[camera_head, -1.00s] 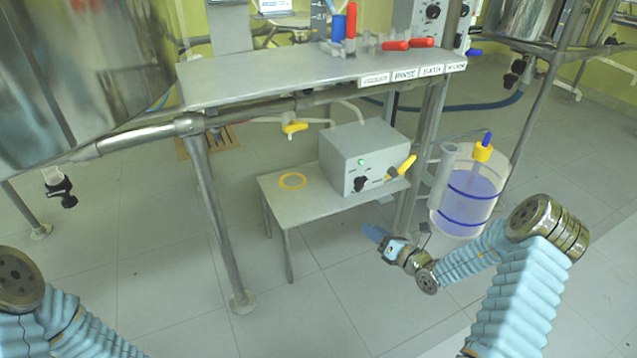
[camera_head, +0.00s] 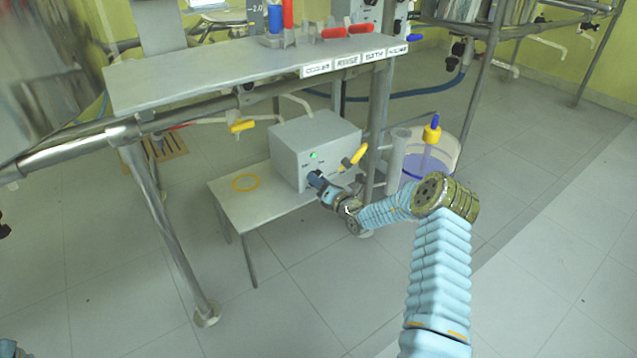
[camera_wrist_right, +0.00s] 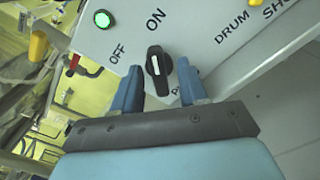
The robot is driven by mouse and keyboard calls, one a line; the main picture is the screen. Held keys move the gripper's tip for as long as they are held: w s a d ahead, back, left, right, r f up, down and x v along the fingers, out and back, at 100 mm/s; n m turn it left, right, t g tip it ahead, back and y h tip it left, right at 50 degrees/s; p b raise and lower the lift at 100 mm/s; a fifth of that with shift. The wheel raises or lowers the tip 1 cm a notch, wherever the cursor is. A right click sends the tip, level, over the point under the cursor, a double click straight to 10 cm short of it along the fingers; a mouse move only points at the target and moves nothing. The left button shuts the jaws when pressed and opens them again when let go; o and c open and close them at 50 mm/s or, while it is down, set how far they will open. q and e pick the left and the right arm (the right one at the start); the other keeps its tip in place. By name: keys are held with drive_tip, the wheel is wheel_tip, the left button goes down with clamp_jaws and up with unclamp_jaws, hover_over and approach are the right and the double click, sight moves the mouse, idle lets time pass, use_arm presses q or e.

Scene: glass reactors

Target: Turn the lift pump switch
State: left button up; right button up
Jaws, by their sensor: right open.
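The lift pump box (camera_head: 300,140) is grey and stands on a low table. Its front panel has a lit green lamp (camera_head: 313,155), also seen in the right wrist view (camera_wrist_right: 102,19). The black switch knob (camera_wrist_right: 157,75) has a white mark and sits below the OFF and ON labels. Its long axis runs roughly up and down in that view, its upper end towards ON. My right gripper (camera_head: 314,179) is at the panel and hides the knob in the head view. In the wrist view its blue fingers (camera_wrist_right: 159,68) are open, one on each side of the knob; contact is unclear. My left gripper is out of view.
A yellow handle (camera_head: 354,157) sticks out right of the knob. The low table (camera_head: 225,198) has a yellow ring (camera_head: 246,182). A bucket (camera_head: 444,147) stands to the right. Floor in front is clear.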

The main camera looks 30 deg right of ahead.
drive_tip(key=shift+w, duration=0.2)
drive_tip(key=shift+c, duration=0.4)
drive_tip(key=c, duration=0.6)
drive_tip(key=shift+c, duration=0.2)
